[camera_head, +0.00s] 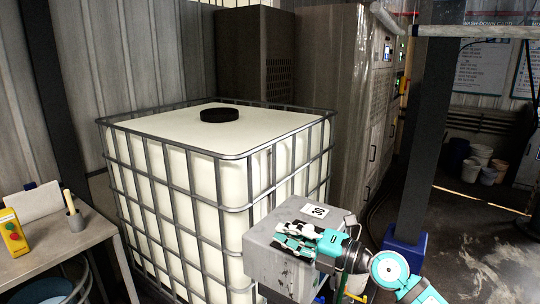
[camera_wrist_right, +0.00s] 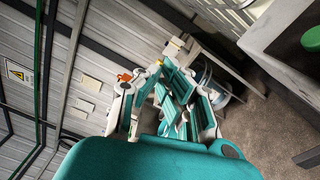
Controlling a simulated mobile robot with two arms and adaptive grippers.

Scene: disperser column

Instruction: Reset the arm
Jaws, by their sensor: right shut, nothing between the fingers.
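My right gripper (camera_head: 284,240) shows at the lower middle of the head view, its fingers pointing left. It is shut with nothing between its fingers. It appears in front of or over the top of a grey box (camera_head: 262,262) with a "30" label; I cannot tell how far apart they are. The right wrist view also shows my right gripper (camera_wrist_right: 165,70), with its teal and white finger links folded in. My right arm comes in from the lower right of the head view. My left gripper is in neither view.
A white caged tank (camera_head: 175,190) with a black lid (camera_head: 219,115) fills the middle. A dark post (camera_head: 427,140) with a blue foot stands at right. Grey cabinets (camera_head: 340,80) stand behind; floor shows at right.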

